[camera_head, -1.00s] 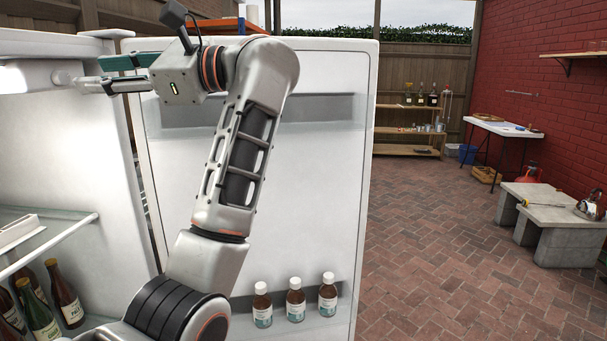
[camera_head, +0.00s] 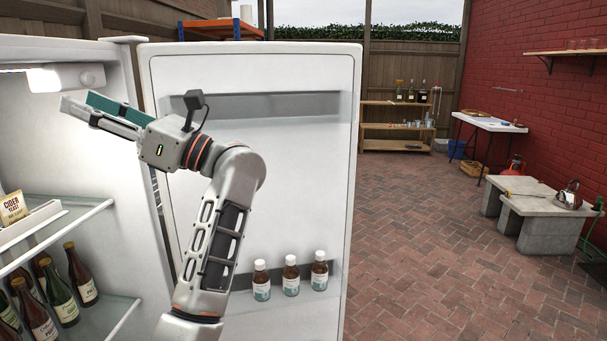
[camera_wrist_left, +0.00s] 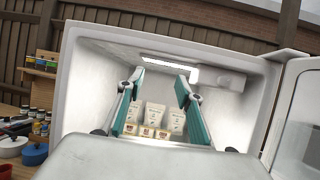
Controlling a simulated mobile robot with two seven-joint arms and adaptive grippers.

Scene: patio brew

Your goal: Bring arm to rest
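My left gripper (camera_head: 78,101) is raised in front of the open fridge (camera_head: 133,180), near the top of its interior. Its two teal-lined fingers point left in the head view. In the left wrist view the fingers (camera_wrist_left: 160,82) are apart with nothing held between them. Several cream packets (camera_wrist_left: 154,118) stand in the fridge behind the gap, apart from the fingers. My left arm (camera_head: 220,230) reaches up across the inside of the open fridge door (camera_head: 310,180). My right gripper shows in neither view.
A cider yeast packet (camera_head: 13,207) stands in a white tray above several dark bottles (camera_head: 60,295). Brown bottles (camera_head: 290,275) sit in the door shelf. Beyond the door lie open brick paving (camera_head: 420,250), a concrete bench (camera_head: 540,215) and a white table (camera_head: 488,123).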

